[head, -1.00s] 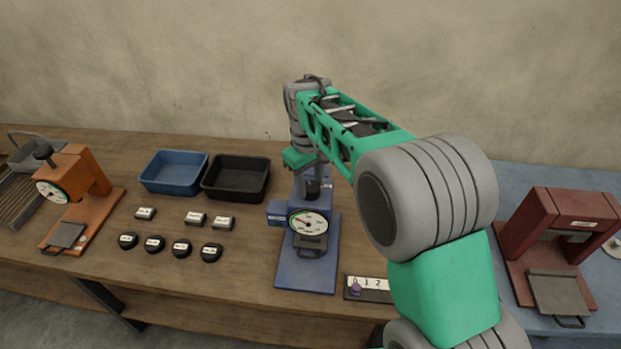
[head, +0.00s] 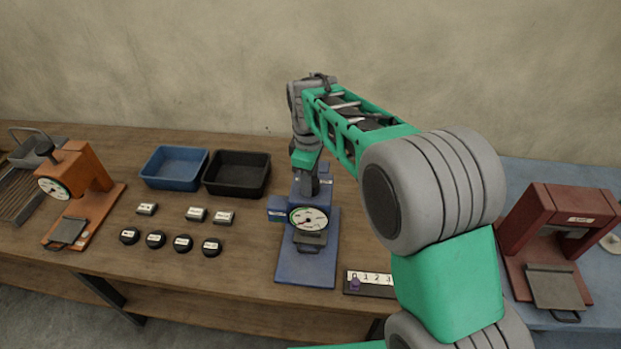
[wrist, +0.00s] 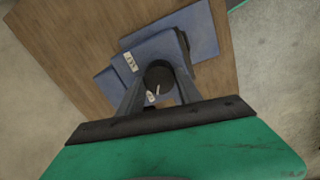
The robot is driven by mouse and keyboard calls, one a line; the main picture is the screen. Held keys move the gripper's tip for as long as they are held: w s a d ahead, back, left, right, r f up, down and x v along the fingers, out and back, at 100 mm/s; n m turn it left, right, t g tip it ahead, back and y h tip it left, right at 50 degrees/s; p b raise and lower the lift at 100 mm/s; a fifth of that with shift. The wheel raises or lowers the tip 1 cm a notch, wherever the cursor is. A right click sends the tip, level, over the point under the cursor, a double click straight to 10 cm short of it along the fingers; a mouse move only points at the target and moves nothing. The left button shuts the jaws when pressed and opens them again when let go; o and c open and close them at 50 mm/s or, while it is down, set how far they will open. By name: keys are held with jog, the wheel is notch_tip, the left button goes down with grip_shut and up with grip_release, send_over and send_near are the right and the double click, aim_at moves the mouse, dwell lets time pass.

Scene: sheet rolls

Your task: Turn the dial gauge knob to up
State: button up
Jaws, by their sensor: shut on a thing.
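The blue press (head: 308,262) stands on the wooden bench in the head view, with a round white dial gauge (head: 308,221) on its front. My gripper (head: 307,192) is at the top of this press, just above the gauge, and points down. In the wrist view, the two fingers of my gripper (wrist: 160,88) stand on either side of a dark round knob (wrist: 159,76) and are shut on it. A light mark shows at the knob's near edge. The knob is mostly hidden by my gripper in the head view.
An orange press (head: 80,190) stands at the left and a red press (head: 560,230) at the right. A blue tray (head: 174,183) and a black tray (head: 237,190) lie behind small labelled blocks and several black discs. A numbered strip (head: 370,293) lies right of the blue press.

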dwell(0.3)
jog(key=o, duration=1.4)
jog(key=shift+c, duration=0.2)
jog(key=r, duration=0.4)
jog(key=r+b, duration=0.1)
jog(key=r, duration=0.2)
jog(key=shift+s+a+r, duration=0.1)
jog(key=shift+s+r, duration=0.1)
jog(key=shift+r, duration=0.2)
jog(key=s+d+f+m+t, duration=0.1)
jog(key=s+d+m+t, duration=0.1)
jog(key=s+d+m, duration=0.3)
jog(key=s+d+f+m+t, duration=0.1)
jog(key=s+d+m, duration=0.5)
jog(key=s, duration=0.7)
jog(key=m+t, duration=0.1)
jog(key=m, duration=0.1)
jog(key=shift+s+d+f+m+b, duration=0.25)
jog(key=shift+d+m+b, duration=0.05)
jog(key=shift+m+b, duration=0.1)
